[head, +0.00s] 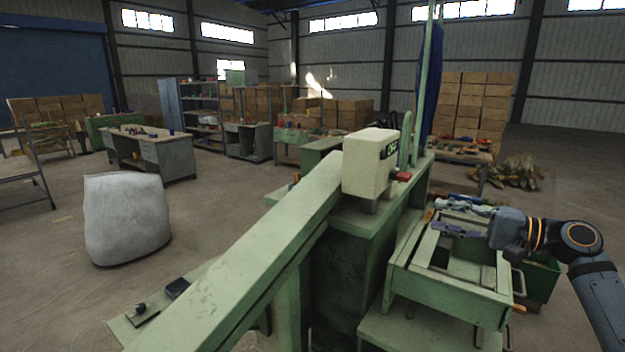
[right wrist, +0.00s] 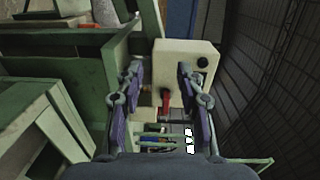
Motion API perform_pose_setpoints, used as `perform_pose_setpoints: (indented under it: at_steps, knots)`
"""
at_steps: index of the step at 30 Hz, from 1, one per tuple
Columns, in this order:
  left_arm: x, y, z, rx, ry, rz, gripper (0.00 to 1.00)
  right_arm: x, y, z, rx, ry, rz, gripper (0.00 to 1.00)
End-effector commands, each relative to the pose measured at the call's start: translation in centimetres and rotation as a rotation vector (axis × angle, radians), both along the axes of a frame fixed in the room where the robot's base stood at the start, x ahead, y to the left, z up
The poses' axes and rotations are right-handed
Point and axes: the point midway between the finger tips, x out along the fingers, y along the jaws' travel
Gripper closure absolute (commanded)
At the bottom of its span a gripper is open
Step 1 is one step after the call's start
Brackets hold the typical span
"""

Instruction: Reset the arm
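My right gripper (head: 455,214) is at the right of the head view, above the green slatted tray unit beside the winding machine. Its two fingers are spread apart with nothing between them, as the right wrist view (right wrist: 163,100) shows. A cream control box (head: 369,163) with a red knob (head: 401,176) stands on the green winding machine (head: 250,245). In the right wrist view a cream box (right wrist: 188,62) with a red lever (right wrist: 166,102) lies beyond the fingertips, apart from them. My left gripper does not show in either view.
The green tray unit (head: 455,287) lies under my right arm. A white sack (head: 126,218) stands on the floor at the left. Workbenches (head: 150,150), shelves and stacked cardboard boxes (head: 480,105) are farther back. The floor between the sack and the benches is clear.

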Motion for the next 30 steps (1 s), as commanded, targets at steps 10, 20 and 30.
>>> perform_pose_setpoints:
  at_steps: [10,20,30]
  knots:
    - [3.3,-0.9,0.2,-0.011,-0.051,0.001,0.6,-1.1,3.9,-8.6,-0.208,0.021,0.038,0.62]
    - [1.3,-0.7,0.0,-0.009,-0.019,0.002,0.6,-7.1,9.7,-24.6,-0.637,0.02,0.144,0.62]
    - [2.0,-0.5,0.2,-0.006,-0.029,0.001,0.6,-20.3,10.2,-37.7,-1.249,0.02,0.244,0.62]
